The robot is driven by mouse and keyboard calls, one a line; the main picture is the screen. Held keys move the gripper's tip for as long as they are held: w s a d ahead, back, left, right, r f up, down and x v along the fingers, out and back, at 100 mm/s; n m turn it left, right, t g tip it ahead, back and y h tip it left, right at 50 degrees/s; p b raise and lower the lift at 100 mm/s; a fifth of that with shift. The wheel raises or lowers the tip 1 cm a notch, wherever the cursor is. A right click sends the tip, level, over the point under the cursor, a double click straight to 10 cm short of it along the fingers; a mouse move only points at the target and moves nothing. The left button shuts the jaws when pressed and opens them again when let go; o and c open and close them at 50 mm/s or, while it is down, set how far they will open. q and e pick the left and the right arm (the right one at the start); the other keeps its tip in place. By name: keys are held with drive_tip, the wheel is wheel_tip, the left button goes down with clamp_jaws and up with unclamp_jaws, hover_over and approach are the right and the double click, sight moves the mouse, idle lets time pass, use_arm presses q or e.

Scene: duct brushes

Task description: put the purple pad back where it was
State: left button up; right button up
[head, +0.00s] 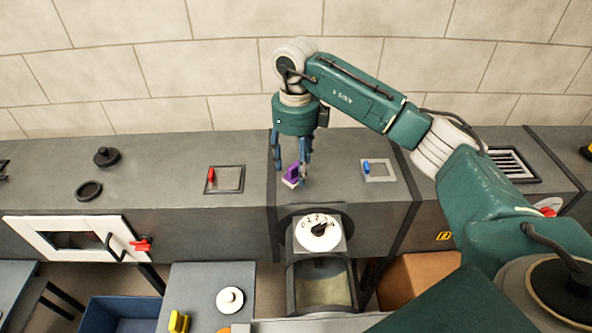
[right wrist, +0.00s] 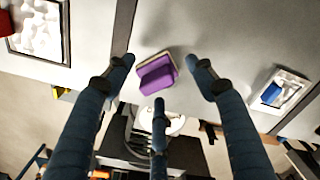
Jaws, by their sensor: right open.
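The purple pad (head: 291,171), with a pale underside, is on the grey duct top near its front edge, above the white numbered dial. My right gripper (head: 289,166) points down over it, with fingers apart on either side. In the right wrist view the purple pad (right wrist: 157,76) shows between the spread fingertips of my right gripper (right wrist: 160,75), with visible gaps to them. Whether it rests flat on the duct is hard to tell. My left gripper is not in view.
A white dial (head: 318,232) faces forward below the pad. A pale square frame with a blue handle (head: 378,170) lies to the right, a dark frame with a red handle (head: 225,179) to the left. Black round caps (head: 107,156) sit further left. The duct top between is clear.

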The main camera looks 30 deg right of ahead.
sight(296, 164)
wheel_tip(296, 164, up, 10)
drive_tip(key=b, duration=0.1)
drive_tip(key=shift+b, duration=0.35)
